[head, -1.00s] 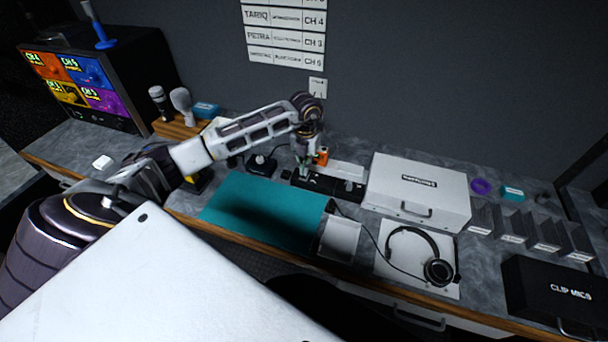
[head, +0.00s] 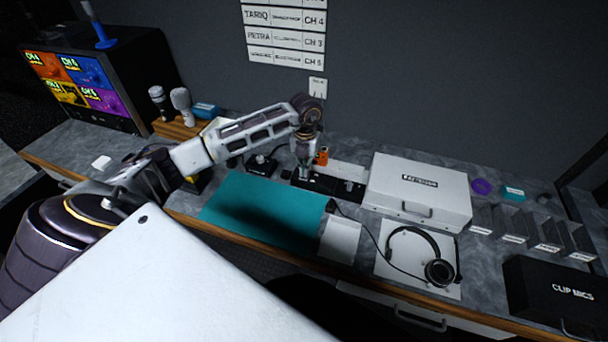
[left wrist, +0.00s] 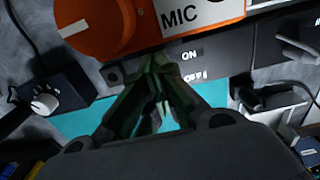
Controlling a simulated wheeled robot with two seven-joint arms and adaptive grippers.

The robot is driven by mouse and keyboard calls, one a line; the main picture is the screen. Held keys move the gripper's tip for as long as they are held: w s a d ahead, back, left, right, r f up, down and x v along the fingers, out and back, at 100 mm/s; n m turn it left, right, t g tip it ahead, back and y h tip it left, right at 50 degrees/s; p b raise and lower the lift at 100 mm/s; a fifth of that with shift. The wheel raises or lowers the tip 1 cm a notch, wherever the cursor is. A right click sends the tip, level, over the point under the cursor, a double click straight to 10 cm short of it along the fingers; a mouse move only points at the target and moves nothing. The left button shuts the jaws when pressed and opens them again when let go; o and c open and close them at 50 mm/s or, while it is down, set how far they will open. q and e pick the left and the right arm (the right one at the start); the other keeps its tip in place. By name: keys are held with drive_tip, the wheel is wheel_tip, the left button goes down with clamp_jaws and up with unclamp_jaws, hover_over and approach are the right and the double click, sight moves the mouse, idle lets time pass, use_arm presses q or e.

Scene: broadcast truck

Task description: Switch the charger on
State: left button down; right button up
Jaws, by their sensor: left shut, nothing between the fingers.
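The charger (head: 325,184) is a long black unit on the bench, between the teal mat and the white case. In the left wrist view its dark face (left wrist: 213,59) carries the labels ON and OFF. My left gripper (head: 303,178) points down over the charger's left end. In the left wrist view my left gripper (left wrist: 160,62) is shut and empty, its fingertips just left of the ON and OFF labels. The fingers hide the switch area, so I cannot tell the switch's position or whether they touch it. My right gripper is not in view.
An orange piece marked MIC (left wrist: 185,18) with a knob is close behind the fingertips. A white case (head: 418,190) stands right of the charger. A teal mat (head: 262,208) lies in front, with a headset (head: 437,270) farther right. A small black box (head: 262,165) sits at left.

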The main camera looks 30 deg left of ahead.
use_arm(q)
drive_tip(key=shift+r+p, duration=0.45)
drive_tip(key=shift+r, duration=0.05)
drive_tip(key=shift+r+p, duration=1.6)
drive_tip(key=shift+r, duration=1.3)
drive_tip(key=shift+s+f, duration=0.1)
